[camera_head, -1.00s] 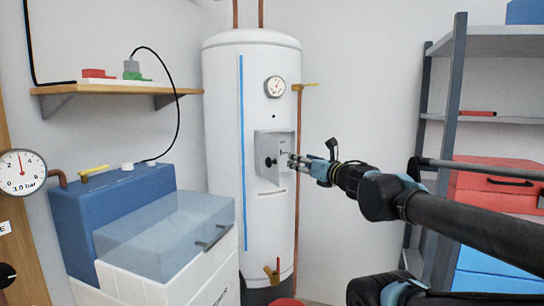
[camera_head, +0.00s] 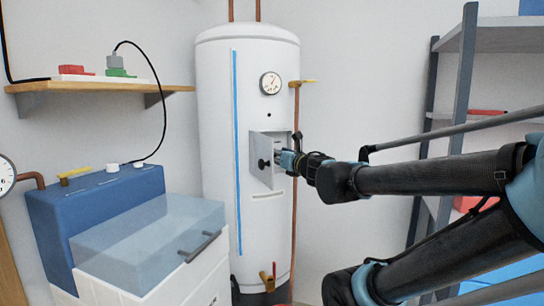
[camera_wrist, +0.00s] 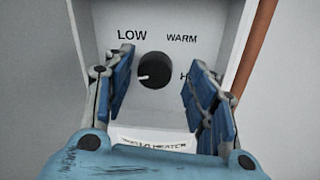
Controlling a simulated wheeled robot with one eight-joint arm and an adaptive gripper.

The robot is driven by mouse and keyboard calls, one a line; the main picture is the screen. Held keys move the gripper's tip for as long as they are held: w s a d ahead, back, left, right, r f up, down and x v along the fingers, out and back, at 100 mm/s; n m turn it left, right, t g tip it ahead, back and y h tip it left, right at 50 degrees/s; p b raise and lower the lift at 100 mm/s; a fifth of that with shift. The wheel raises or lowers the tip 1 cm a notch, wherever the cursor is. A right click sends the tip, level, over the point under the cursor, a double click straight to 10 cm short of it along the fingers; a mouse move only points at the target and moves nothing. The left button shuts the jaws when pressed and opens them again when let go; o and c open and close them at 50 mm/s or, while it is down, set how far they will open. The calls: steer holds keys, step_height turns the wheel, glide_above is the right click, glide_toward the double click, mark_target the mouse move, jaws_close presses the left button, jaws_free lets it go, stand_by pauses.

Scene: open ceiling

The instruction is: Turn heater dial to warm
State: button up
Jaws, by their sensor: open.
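The white water heater (camera_head: 217,150) stands in the corner. A small grey hatch door (camera_head: 260,168) with a black knob is swung open on its front. My gripper (camera_head: 283,158) is at the recess beside this door. In the wrist view, the round black heater dial (camera_wrist: 154,70) is on a white panel (camera_wrist: 140,16) labelled LOW, WARM and a word starting with H, partly hidden by the right finger. The dial's white mark points left, below LOW. My gripper (camera_wrist: 158,88) is open, with blue-padded fingers on either side of the dial and visible gaps. The dial is hidden in the head view.
A copper pipe (camera_head: 295,220) runs down just right of the hatch. A gauge (camera_head: 270,83) is above it, and a valve (camera_head: 268,278) is low on the tank. A blue unit (camera_head: 95,205) stands left, under a wooden shelf (camera_head: 90,92). Grey shelving (camera_head: 462,80) is at right.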

steer(key=shift+w+a, duration=0.1)
steer(key=shift+a, duration=0.15)
steer(key=c, duration=1)
steer(key=shift+c, duration=0.2)
